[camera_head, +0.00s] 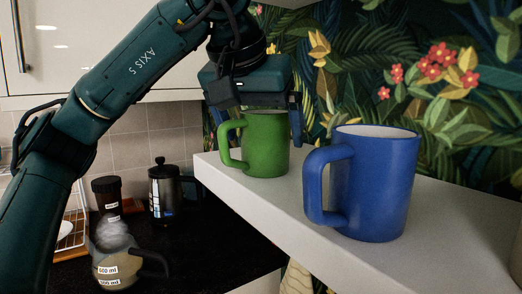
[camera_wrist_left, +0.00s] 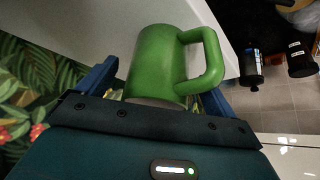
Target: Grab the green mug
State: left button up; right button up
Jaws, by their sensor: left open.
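The green mug (camera_head: 266,146) stands upright on a white shelf (camera_head: 350,254), its handle facing left in the head view. My left gripper (camera_head: 264,125) is directly above and around the mug, pointing down, with its fingers open. One finger shows to the right of the mug in the head view. In the left wrist view the green mug (camera_wrist_left: 158,65) lies between the two blue fingers of the left gripper (camera_wrist_left: 160,85), with its handle toward the right finger. Whether either finger touches the mug cannot be told. My right gripper is not in view.
A blue mug (camera_head: 373,184) stands on the shelf to the right of and nearer than the green mug. Below on the dark counter (camera_head: 206,237) are a French press (camera_head: 164,192), a dark jar (camera_head: 107,196) and a glass pitcher (camera_head: 114,255). A leafy patterned wall is behind the shelf.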

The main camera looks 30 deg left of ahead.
pick_arm(q)
jog(key=shift+x, duration=1.15)
jog(key=c, duration=1.2)
jog(key=shift+c, duration=0.2)
jog(key=shift+r, duration=0.15)
